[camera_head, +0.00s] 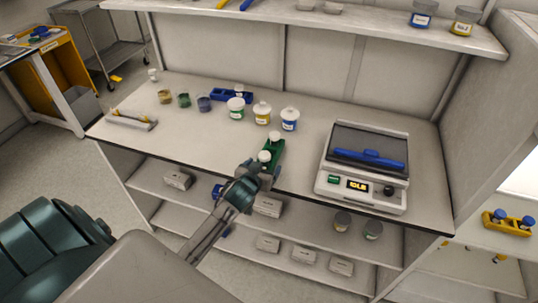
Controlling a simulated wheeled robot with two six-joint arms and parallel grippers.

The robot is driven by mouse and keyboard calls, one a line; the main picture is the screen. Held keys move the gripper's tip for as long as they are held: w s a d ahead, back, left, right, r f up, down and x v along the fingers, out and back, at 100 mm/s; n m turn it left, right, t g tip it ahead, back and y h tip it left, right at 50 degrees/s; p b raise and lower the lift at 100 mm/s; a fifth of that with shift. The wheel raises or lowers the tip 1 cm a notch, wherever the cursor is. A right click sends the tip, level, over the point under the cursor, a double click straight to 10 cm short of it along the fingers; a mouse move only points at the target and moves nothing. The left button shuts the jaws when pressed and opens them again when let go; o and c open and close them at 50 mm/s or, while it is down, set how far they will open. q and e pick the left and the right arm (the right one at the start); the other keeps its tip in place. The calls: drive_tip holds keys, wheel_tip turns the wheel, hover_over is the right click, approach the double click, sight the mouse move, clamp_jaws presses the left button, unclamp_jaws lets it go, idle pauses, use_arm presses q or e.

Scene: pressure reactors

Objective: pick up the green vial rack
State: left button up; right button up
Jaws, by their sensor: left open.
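The green vial rack (278,149) stands near the front edge of the bench, left of the scale. It holds white-capped vials (264,156). My left gripper (262,173) is open at the near end of the rack, very close to it. I cannot tell whether its fingers touch the rack, as the gripper hides the rack's near end. My right gripper is not in view.
A scale with a blue item (368,160) on top stands to the right. White-lidded jars (262,112), a blue rack (231,95) and small open jars (184,100) stand behind. A tray (131,120) lies at the left. A shelf (330,28) hangs above.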

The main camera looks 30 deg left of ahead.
use_arm(q)
drive_tip(key=shift+x, duration=0.9)
drive_tip(key=shift+s, duration=0.1)
drive_tip(key=shift+c, duration=0.2)
drive_tip(key=c, duration=1.1)
drive_tip(key=shift+r, duration=0.1)
